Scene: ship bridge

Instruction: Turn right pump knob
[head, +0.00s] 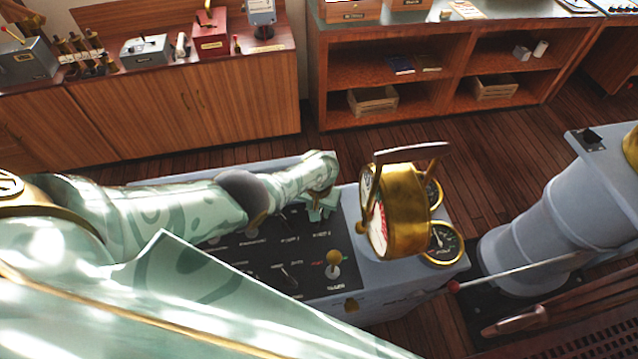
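The black control panel (283,262) lies on top of a grey console in the middle of the head view. Its rows of knobs and switches carry small white labels. My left arm reaches in from the left across the panel's far side. My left gripper (322,207) points down at the far right part of the panel, just above a label that seems to read as a pump. The right pump knob appears hidden under or between the fingers. I cannot tell whether the fingers touch it or how far they are closed. My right gripper is out of view.
A large brass gauge (405,212) with a handle stands right of my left gripper. A grey pedestal (535,225) stands farther right. Wooden cabinets (190,105) and shelves (440,75) line the back, beyond open floor.

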